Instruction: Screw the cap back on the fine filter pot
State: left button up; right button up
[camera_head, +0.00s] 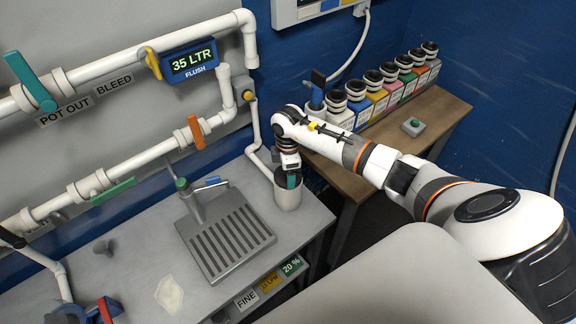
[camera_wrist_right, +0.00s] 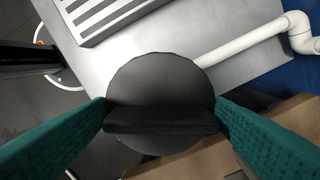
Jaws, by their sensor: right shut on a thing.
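The filter pot (camera_head: 288,196) is a pale grey cylinder standing upright at the right end of the grey bench. My right gripper (camera_head: 291,180) points down at its mouth. In the right wrist view the cap (camera_wrist_right: 160,82) is a dark round disc with a raised bar across it. The green fingers of my right gripper (camera_wrist_right: 160,118) are shut on that bar from both sides. The cap is at the pot's top, but I cannot tell whether it is seated or threaded. The disc hides the pot in the wrist view. My left gripper is not in view.
A slotted drain tray (camera_head: 262,236) with a tap lies left of the pot. White pipes (camera_head: 254,130) run up the wall behind. A wooden table (camera_head: 440,112) with several capped bottles stands at the right. A red and blue item (camera_head: 104,309) is at the lower left.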

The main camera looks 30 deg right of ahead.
jog(key=m+p, duration=0.1)
jog(key=m, duration=0.1)
jog(key=shift+r+m+p, duration=0.3)
jog(key=shift+m+p, duration=0.1)
jog(key=shift+w+m+p, duration=0.1)
jog(key=shift+m+p, duration=0.2)
jog(key=shift+m, duration=0.4)
jog(key=shift+f+m, duration=0.25)
jog(key=shift+m, duration=0.35)
jog(key=m, duration=0.3)
jog(key=shift+m, duration=0.3)
jog(key=o, duration=1.2)
jog(key=shift+c, duration=0.2)
